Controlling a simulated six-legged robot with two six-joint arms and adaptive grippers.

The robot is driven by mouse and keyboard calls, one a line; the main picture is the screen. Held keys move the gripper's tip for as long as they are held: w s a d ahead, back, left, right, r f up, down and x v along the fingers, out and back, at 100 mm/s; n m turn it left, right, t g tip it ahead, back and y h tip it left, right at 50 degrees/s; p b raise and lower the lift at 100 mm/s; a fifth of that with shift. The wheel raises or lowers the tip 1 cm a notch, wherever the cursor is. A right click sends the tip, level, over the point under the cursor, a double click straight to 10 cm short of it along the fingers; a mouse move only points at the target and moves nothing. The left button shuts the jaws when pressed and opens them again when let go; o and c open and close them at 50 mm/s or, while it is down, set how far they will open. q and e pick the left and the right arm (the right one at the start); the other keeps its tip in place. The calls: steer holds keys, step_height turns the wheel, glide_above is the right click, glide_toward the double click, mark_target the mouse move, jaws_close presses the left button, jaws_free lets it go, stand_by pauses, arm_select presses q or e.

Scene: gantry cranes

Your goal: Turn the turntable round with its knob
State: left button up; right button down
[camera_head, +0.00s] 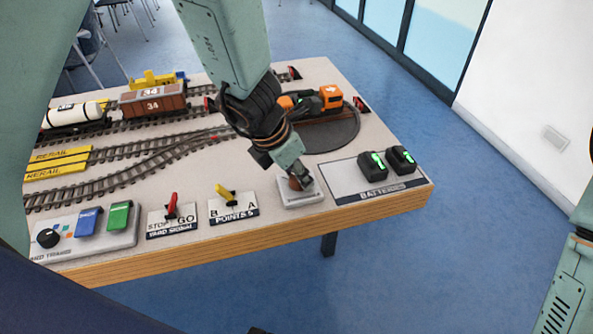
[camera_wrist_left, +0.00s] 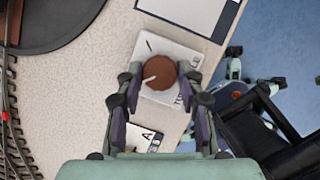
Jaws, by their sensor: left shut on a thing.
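The turntable (camera_head: 345,137) is a dark round disc at the right back of the table, carrying an orange and black locomotive (camera_head: 331,96). Its edge also shows at the upper left of the left wrist view (camera_wrist_left: 60,40). The knob (camera_head: 297,184) is round and brown, on a pale plate (camera_head: 313,198) at the table's front. In the left wrist view the knob (camera_wrist_left: 160,73) shows a white pointer line aimed to the lower left. My left gripper (camera_head: 300,177) is shut on the knob, with one finger on each side. My right gripper is out of view.
Beside the knob plate are the yellow points lever (camera_head: 226,194) to the left and the battery panel (camera_head: 376,187) with two black batteries to the right. A red signal lever (camera_head: 172,204) stands further left. Rail wagons (camera_head: 154,103) stand on the back tracks.

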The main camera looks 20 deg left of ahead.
arm_select(q)
steer(key=shift+r+m+h+p, duration=0.1)
steer(key=shift+m+h+p, duration=0.3)
steer(key=shift+m+p, duration=0.55)
steer(key=m+g+p, duration=0.1)
steer(key=m+p, duration=0.3)
steer(key=m+g+h+p, duration=0.1)
steer(key=m+g+p, duration=0.1)
steer(key=m+p, duration=0.2)
steer(key=shift+w+a, duration=0.15)
steer(key=shift+w, duration=0.05)
steer(key=shift+m+g+p, duration=0.4)
steer(key=shift+m+p, duration=0.4)
steer(key=shift+m, duration=0.15)
steer(key=shift+w+m+g+p, duration=0.15)
steer(key=shift+m+g+p, duration=0.2)
steer(key=shift+m, duration=0.55)
steer(key=shift+f+m+g, duration=0.2)
steer(key=shift+m+g, duration=0.65)
steer(key=shift+m, duration=1.35)
